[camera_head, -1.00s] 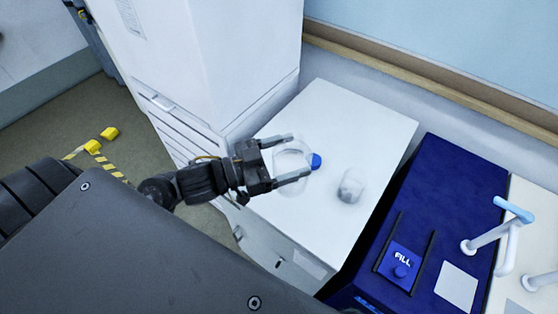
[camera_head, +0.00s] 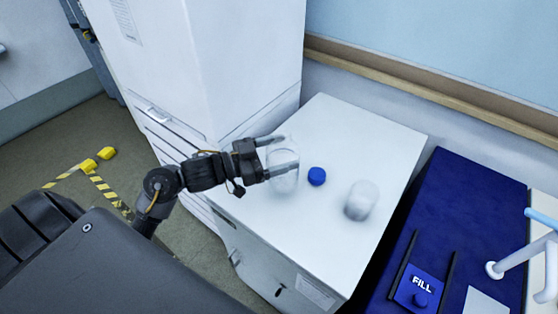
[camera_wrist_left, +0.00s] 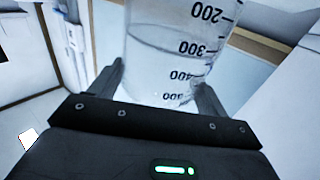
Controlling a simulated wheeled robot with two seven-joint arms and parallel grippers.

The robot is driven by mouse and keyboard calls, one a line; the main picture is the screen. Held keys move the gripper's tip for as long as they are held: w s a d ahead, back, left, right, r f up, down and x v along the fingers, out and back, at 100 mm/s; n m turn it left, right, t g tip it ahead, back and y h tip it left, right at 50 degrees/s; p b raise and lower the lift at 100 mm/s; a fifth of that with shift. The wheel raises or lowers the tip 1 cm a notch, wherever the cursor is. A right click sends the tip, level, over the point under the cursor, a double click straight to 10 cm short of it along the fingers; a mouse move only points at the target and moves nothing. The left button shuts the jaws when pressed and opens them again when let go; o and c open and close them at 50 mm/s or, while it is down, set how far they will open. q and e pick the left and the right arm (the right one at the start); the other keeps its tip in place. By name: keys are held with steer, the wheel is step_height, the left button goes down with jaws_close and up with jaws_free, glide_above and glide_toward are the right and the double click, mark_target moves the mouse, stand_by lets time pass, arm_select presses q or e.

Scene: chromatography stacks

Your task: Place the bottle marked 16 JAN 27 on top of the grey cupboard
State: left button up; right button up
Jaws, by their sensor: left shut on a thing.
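My left gripper (camera_head: 284,154) is shut on a clear bottle (camera_head: 285,180) over the white-grey top of the cupboard (camera_head: 340,125). In the left wrist view the clear bottle (camera_wrist_left: 165,50) stands between the two fingers, with black marks from 200 to 500 and a liquid line. No date shows on it, so I cannot tell whether it is the one marked 16 JAN 27. I cannot tell whether its base touches the top. My right gripper is in neither view.
A round blue cap (camera_head: 317,176) lies just right of the held bottle. A second, whitish clear vessel (camera_head: 361,200) stands further right on the cupboard. A tall white cabinet (camera_head: 215,65) rises at the left. A dark blue unit (camera_head: 455,215) stands at the right. The back of the top is clear.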

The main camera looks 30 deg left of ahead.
arm_select(q)
step_height(320, 180, down, 3)
steer(key=shift+w+a, duration=0.1)
steer(key=shift+f, duration=0.1)
steer(key=shift+f, duration=0.2)
steer(key=o, duration=1.5)
steer(key=shift+o, duration=0.2)
